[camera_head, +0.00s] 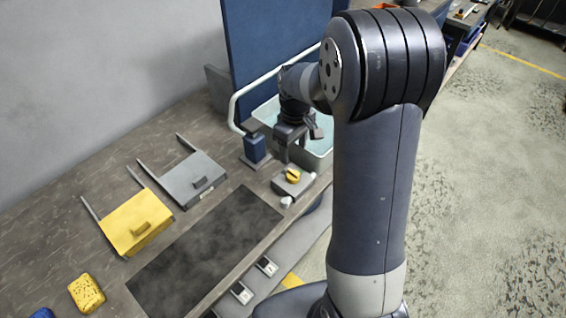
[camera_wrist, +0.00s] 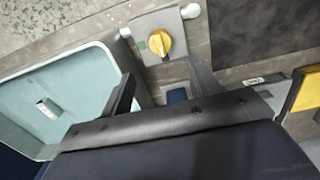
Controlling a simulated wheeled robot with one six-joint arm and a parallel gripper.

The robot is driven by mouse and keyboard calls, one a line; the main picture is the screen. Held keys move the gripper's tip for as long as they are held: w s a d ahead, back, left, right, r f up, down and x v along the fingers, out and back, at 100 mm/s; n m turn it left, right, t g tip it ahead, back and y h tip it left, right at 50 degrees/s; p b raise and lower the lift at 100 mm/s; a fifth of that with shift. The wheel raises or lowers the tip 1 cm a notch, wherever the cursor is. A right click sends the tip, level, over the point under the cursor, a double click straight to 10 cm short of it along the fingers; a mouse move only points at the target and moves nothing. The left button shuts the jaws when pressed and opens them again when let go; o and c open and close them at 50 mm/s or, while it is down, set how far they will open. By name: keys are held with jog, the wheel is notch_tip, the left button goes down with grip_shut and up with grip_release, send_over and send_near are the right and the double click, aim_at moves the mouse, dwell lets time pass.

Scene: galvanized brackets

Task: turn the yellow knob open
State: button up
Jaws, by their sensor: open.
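The yellow knob (camera_head: 293,175) sits on a small grey block (camera_head: 283,188) near the front edge of the worktop. In the wrist view the knob (camera_wrist: 159,43) is round with a raised grip bar, on a grey plate (camera_wrist: 175,22) with a green mark on its left. My gripper (camera_wrist: 158,83) is open and empty, its two fingers spread apart. The knob shows beyond the fingertips, between their lines, and nothing is between the jaws. In the head view my gripper (camera_head: 296,140) is above and behind the knob, apart from it.
A pale teal basin (camera_head: 318,148) stands behind the knob, with a white curved pipe (camera_head: 236,100) and a blue block (camera_head: 255,147) to its left. A dark mat (camera_head: 205,245), a grey panel (camera_head: 193,180), a yellow panel (camera_head: 134,222) and a yellow sponge (camera_head: 86,293) lie further left.

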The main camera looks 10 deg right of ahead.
aim_at(293, 172)
notch_tip(293, 172, down, 10)
jog(key=shift+s+f+p, duration=0.1)
jog(key=shift+f+p, duration=0.05)
jog(key=shift+p, duration=0.7)
jog(key=shift+c, duration=0.2)
jog(key=c, duration=0.9)
